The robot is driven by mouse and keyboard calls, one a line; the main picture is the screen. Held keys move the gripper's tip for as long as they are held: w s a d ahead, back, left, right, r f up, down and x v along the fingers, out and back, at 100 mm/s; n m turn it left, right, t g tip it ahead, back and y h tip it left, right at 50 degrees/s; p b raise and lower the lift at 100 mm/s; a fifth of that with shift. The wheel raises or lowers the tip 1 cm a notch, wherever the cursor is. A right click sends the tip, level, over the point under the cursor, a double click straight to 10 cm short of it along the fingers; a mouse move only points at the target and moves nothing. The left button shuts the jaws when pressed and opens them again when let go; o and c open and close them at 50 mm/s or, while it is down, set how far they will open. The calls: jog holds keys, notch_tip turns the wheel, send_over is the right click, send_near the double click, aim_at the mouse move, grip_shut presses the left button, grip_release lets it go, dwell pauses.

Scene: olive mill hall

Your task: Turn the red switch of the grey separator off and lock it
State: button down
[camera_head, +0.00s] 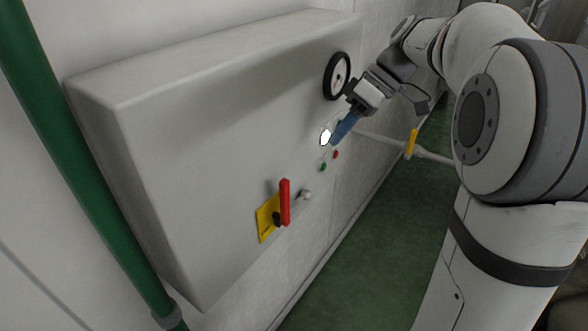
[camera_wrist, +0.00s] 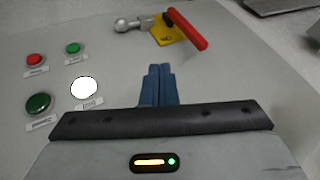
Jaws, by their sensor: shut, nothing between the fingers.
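The grey separator shows as a pale grey cabinet (camera_head: 210,130) on the wall. Its red switch (camera_head: 285,203) is a bar handle standing upright in the head view, on a yellow plate (camera_head: 266,222) low on the front. The red switch also shows at the top of the wrist view (camera_wrist: 188,30), with the yellow plate (camera_wrist: 165,34) under it. A silver round-ended piece (camera_head: 306,195) sits right beside the plate; I cannot tell whether it is a lock. My gripper (camera_head: 337,137) has blue fingers, shut and empty, in front of the panel above and right of the switch, apart from it.
A lit white lamp (camera_wrist: 84,88) is near my fingers, with a green button (camera_wrist: 39,103) beside it. Smaller red (camera_head: 336,154) and green (camera_head: 323,167) buttons sit below. A green pipe (camera_head: 90,170) runs at left; a yellow-handled pipe valve (camera_head: 411,143) is right.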

dwell(0.3)
jog(key=p, duration=0.2)
send_near(281, 204)
notch_tip(281, 204, down, 4)
jog(key=w+a, duration=0.2)
jog(key=shift+s+a+f, duration=0.2)
jog(key=shift+s+f, duration=0.1)
jog(key=shift+f, duration=0.05)
